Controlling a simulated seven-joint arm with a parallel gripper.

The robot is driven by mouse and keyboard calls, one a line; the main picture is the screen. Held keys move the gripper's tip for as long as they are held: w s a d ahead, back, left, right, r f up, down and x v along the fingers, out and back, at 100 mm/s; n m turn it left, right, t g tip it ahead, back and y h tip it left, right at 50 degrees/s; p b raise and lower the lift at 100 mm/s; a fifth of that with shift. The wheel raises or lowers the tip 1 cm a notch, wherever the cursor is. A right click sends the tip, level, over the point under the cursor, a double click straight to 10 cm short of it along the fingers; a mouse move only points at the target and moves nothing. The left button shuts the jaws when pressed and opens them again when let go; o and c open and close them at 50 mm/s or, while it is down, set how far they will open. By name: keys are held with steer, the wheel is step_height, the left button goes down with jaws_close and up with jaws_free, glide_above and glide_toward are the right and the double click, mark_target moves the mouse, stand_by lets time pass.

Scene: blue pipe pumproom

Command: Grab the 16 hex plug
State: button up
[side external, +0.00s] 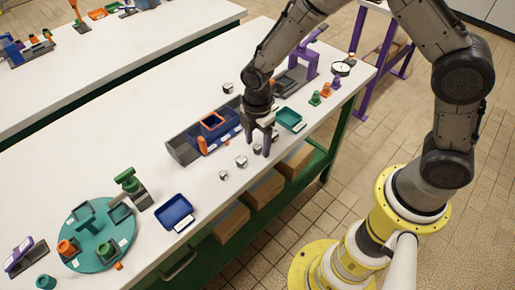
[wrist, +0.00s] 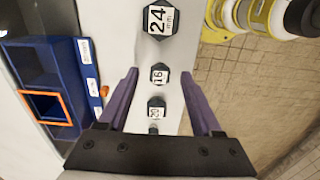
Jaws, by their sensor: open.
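The 16 hex plug (wrist: 159,75) is a dark hexagon with a white face marked 16. In the wrist view it stands on the white table between the 24 plug (wrist: 160,20) above it and the 20 plug (wrist: 156,110) below it. My gripper (wrist: 160,74) is open and empty, and its two purple fingers appear on either side of the 16 plug. In the side view my gripper (side external: 260,145) points down over the row of small plugs (side external: 241,162), near the table's front edge. Their labels are unreadable there. I cannot tell the exact height gap.
A blue compartment bin (side external: 180,150) with an orange frame (side external: 211,121) lies beside the row. A green tray (side external: 290,119), a blue tray (side external: 174,210) and a turntable (side external: 92,262) are also on the table. Bare tabletop lies between the plugs and the blue tray.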

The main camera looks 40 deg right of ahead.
steer(key=shift+f, duration=0.3)
jaws_close()
steer(key=shift+r, duration=0.1)
